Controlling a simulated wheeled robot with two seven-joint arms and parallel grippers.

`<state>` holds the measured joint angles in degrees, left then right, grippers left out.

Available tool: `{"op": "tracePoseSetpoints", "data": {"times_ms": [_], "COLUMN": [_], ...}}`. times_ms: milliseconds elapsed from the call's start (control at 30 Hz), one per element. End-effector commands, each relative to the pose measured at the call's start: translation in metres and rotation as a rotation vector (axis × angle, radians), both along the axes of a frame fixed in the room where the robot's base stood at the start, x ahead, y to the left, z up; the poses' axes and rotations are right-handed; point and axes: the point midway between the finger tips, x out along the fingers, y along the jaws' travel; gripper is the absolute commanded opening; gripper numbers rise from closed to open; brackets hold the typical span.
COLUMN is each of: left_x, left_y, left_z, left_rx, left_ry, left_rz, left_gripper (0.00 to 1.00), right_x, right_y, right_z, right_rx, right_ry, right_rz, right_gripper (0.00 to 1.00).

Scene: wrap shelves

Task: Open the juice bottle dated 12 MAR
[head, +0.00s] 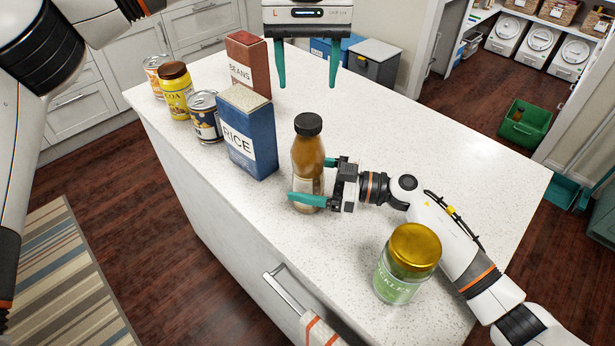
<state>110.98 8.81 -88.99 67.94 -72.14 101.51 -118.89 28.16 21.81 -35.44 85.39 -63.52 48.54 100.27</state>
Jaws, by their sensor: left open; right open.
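The juice bottle (308,152) stands upright on the white counter, amber-brown with a black cap (308,123) on it. Its pale label is partly hidden by a finger, and no date can be read. My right gripper (308,180) is open, with its teal fingers on either side of the lower bottle; I cannot tell whether they touch it. My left gripper (307,84) is open and empty, pointing down, higher up and behind the bottle in the picture.
On the counter (470,165) stand a blue rice box (250,140), a red beans box (247,62), a yellow cocoa jar (175,95), two cans (204,118) and a gold-lidded pickle jar (405,268) near my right arm. The counter's right side is clear.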

Motion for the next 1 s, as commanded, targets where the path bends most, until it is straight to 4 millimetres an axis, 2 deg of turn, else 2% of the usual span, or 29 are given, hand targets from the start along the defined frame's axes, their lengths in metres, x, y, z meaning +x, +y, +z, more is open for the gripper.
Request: {"op": "tracePoseSetpoints", "data": {"times_ms": [367,900,1000], "left_x": [-0.0001,-0.0006,-0.0011], "left_y": [-0.0002,-0.001,-0.0022], "left_z": [-0.0001,-0.0004,-0.0014], "left_rx": [-0.001,-0.002,-0.001], "left_ry": [0.0,0.002,0.004], "left_rz": [0.0,-0.031,-0.137], "left_gripper": [0.6,0.6,0.6], "right_x": [0.0015,0.0015,0.0014], "right_y": [0.0058,0.0053,0.0052], "right_z": [0.0001,0.0001,0.0001], "right_rx": [0.0,0.0,0.0], "right_ry": [0.0,0.0,0.0], "right_rz": [-0.001,-0.001,-0.001], "right_gripper": [0.85,0.0,0.0]}}
